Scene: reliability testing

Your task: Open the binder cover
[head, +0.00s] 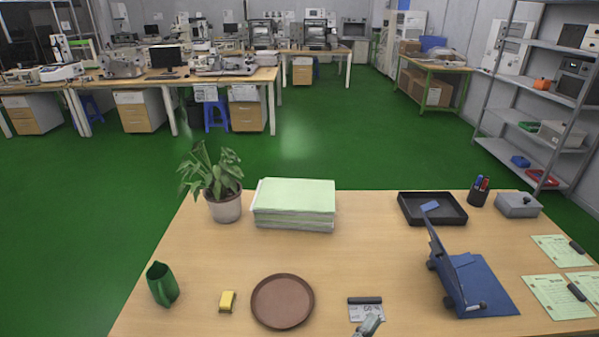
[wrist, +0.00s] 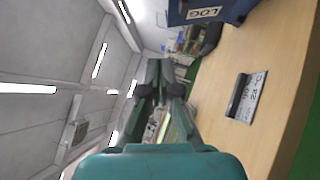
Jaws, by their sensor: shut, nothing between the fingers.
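The blue binder (head: 484,284) lies on the right part of the table. Its cover (head: 443,262) stands up steeply along the binder's left side, seen nearly edge-on, with the far corner bent toward the black tray. In the wrist view the binder (wrist: 236,12) shows at the top edge with a white "LOG" label. My gripper (wrist: 163,88) is shut and empty in the wrist view, apart from the binder.
A small card with a dark clip (head: 365,309) lies left of the binder. A black tray (head: 432,208), pen cup (head: 478,194) and grey box (head: 517,205) stand behind. Green sheets (head: 557,297) lie right. A brown round tray (head: 282,301) and yellow block (head: 227,301) are left.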

